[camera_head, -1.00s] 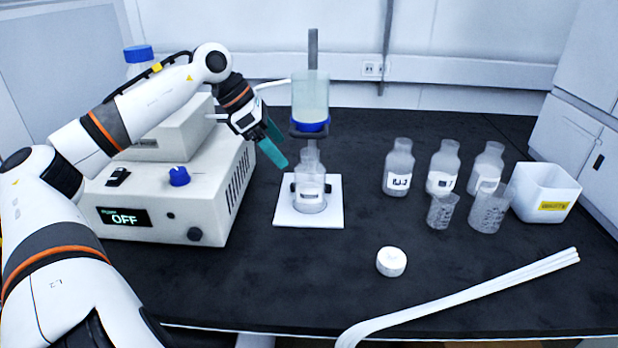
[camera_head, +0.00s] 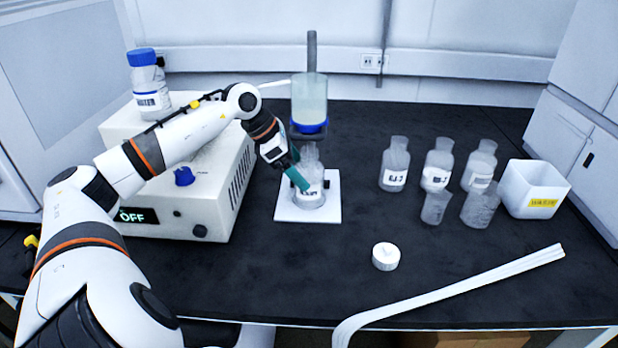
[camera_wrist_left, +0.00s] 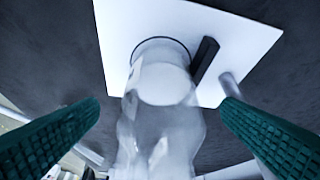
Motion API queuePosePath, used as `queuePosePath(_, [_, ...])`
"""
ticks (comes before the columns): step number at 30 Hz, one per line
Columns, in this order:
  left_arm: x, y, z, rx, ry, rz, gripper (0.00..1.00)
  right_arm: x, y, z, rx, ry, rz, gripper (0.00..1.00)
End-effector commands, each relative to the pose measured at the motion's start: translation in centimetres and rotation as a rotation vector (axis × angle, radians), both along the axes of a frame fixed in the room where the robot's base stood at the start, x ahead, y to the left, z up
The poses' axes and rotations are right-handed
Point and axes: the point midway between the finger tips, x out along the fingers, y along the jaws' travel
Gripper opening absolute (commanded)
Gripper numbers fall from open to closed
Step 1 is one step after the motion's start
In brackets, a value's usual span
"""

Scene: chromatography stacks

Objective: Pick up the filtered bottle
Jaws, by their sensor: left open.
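The filtered bottle (camera_head: 310,192) is clear with a pale label and stands upright on a white square plate (camera_head: 328,210), below the blue-rimmed filter funnel (camera_head: 309,100). My left gripper (camera_head: 298,182) is at the bottle's left side in the head view and partly covers it. In the left wrist view, its two green fingers are wide apart and the bottle (camera_wrist_left: 160,130) shows between them, with a gap on each side. The bottle's contents are blurred there. My right gripper is not in view.
A control box (camera_head: 215,205) reading OFF stands left of the plate. Labelled bottles (camera_head: 394,165), beakers (camera_head: 480,207) and a white waste bin (camera_head: 532,188) stand to the right. A white cap (camera_head: 385,256) and white strips (camera_head: 450,293) lie in front. The table's middle front is mostly clear.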

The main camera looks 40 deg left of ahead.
Motion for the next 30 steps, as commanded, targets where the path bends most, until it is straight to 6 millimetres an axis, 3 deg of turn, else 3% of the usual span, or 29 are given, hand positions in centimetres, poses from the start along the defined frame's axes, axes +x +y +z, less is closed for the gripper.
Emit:
queuePosePath(6, [1.2,-0.9,-2.1,-0.002,0.001,0.000,0.88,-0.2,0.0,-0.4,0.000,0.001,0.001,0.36])
queuePosePath(14, [1.2,-0.9,-2.3,0.000,0.001,0.001,0.88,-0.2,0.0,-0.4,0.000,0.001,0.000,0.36])
queuePosePath(24, [1.2,-0.9,-2.3,0.000,0.001,0.001,0.32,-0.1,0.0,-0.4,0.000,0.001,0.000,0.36])
queuePosePath(30, [1.2,-0.9,-2.2,0.000,-0.001,0.001,0.30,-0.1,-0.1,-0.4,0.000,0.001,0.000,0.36])
